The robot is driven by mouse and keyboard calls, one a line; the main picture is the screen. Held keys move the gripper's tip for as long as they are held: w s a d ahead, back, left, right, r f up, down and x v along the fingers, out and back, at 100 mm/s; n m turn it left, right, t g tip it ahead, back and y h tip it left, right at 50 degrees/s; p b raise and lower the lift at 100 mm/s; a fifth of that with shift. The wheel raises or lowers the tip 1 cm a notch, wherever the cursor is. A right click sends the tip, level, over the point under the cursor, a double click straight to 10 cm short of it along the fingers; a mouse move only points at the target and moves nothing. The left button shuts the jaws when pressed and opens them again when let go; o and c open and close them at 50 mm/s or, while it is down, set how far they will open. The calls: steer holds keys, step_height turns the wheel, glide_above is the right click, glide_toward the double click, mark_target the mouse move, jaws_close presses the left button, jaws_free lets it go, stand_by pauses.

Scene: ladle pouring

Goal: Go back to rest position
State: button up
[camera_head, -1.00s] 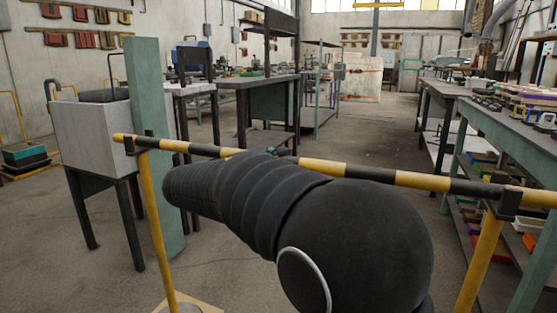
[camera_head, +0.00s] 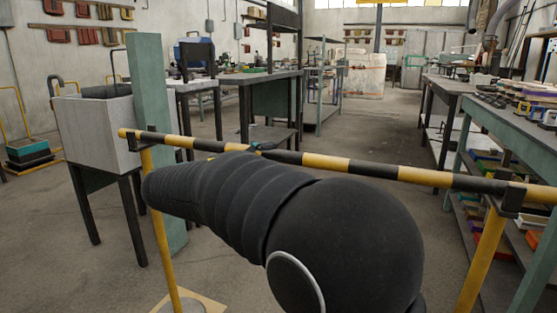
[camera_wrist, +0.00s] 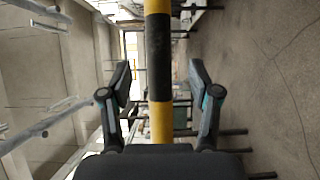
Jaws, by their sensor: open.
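My gripper (camera_wrist: 160,69) is open in the wrist view, its two dark fingers apart with nothing held. A yellow and black striped bar (camera_wrist: 159,60) shows between and beyond the fingers; I cannot tell how far it is from them. In the head view my black arm reaches forward and left in front of the same bar (camera_head: 345,165). Only a small teal and dark bit near the bar, perhaps part of my gripper, shows past the arm. I cannot make out a ladle for certain.
Yellow posts (camera_head: 160,230) hold up the barrier. A grey box on dark legs (camera_head: 97,130) and a green post (camera_head: 150,100) stand at the left. Workbenches with clutter line the right (camera_head: 500,135) and the back (camera_head: 258,80). The floor beyond the bar is open in the middle (camera_head: 370,130).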

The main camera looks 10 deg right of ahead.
steer(key=v, duration=0.7)
steer(key=s+f+n+g+y, duration=0.15)
steer(key=f+y, duration=0.25)
steer(key=f, duration=0.4)
steer(key=s+f+n+y, duration=0.3)
steer(key=f, duration=0.4)
steer(key=s+d+m+g+y+p, duration=0.1)
steer(key=s+d+m+y+p, duration=0.15)
steer(key=s+y, duration=0.4)
steer(key=s+d+m+g+y+p, duration=0.1)
steer(key=s+d+m+y+p, duration=0.2)
steer(key=s, duration=0.6)
steer(key=s+d+r+m+t+p, duration=0.2)
steer(key=s+d+r+m+p, duration=0.1)
steer(key=s+d+r+p, duration=0.1)
steer(key=shift+s+d+r+m+p, duration=0.35)
steer(key=shift+s+r+p, duration=0.25)
steer(key=shift+s+r, duration=0.45)
